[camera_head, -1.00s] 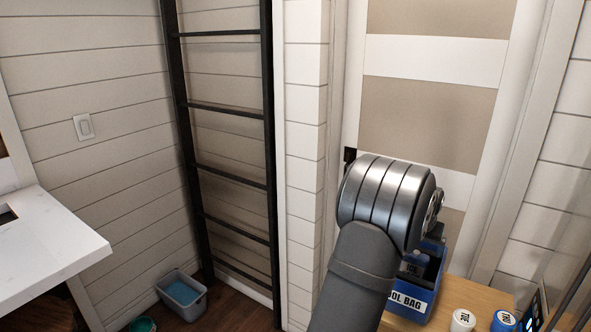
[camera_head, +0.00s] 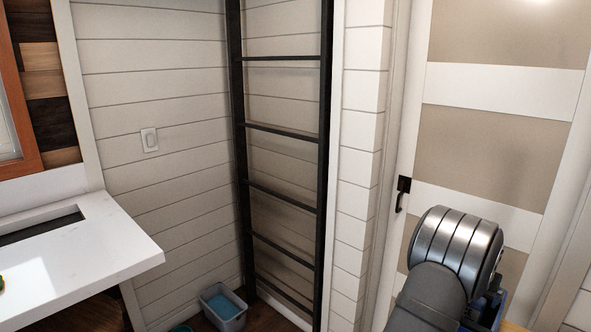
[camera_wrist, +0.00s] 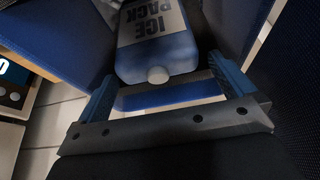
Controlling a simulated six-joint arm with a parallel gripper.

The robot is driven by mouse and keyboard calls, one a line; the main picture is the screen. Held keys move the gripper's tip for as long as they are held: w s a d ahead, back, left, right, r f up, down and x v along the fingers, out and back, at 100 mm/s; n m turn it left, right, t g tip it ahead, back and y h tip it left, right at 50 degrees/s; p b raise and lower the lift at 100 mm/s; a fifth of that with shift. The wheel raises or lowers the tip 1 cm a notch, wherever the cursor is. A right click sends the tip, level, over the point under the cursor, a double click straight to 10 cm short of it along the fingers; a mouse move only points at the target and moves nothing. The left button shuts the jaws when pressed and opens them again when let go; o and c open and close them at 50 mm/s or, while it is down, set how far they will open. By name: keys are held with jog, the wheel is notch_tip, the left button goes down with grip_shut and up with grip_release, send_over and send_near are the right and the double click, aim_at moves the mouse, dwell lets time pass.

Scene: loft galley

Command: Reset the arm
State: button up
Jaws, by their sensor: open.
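My gripper (camera_wrist: 165,84) is open in the wrist view, with one blue-padded finger on each side. A blue ice pack (camera_wrist: 172,55) with a light "ICE PACK" label and a pale round cap lies just beyond the fingers, roughly between them. I cannot tell whether the fingers touch it. Blue bag walls (camera_wrist: 72,42) surround the pack. In the head view my arm's rounded metal joint covers most of the bag, leaving a blue sliver (camera_head: 497,312) at the lower right. The gripper is hidden there.
A white counter (camera_head: 100,245) with a recess is at the left. A black ladder (camera_head: 322,150) stands against the wall, with a grey tub of blue contents (camera_head: 224,308) on the floor. A beige-and-white door (camera_head: 490,150) with a black handle is behind my arm.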

jog(key=shift+f, duration=0.5)
notch_tip(320, 180, down, 2)
jog(key=shift+s+a+f, duration=0.1)
jog(key=shift+s+f, duration=0.05)
jog(key=shift+f, duration=0.05)
jog(key=v, duration=1.2)
jog(key=x, duration=1.2)
jog(key=shift+w+f, duration=0.15)
jog(key=shift+w, duration=0.05)
notch_tip(320, 180, up, 28)
jog(key=s+d+f, duration=0.8)
jog(key=s+f, duration=0.1)
jog(key=s, duration=0.1)
jog(key=s+d+f, duration=0.8)
jog(key=s+f, duration=0.1)
jog(key=s, duration=0.2)
jog(key=shift+s, duration=0.3)
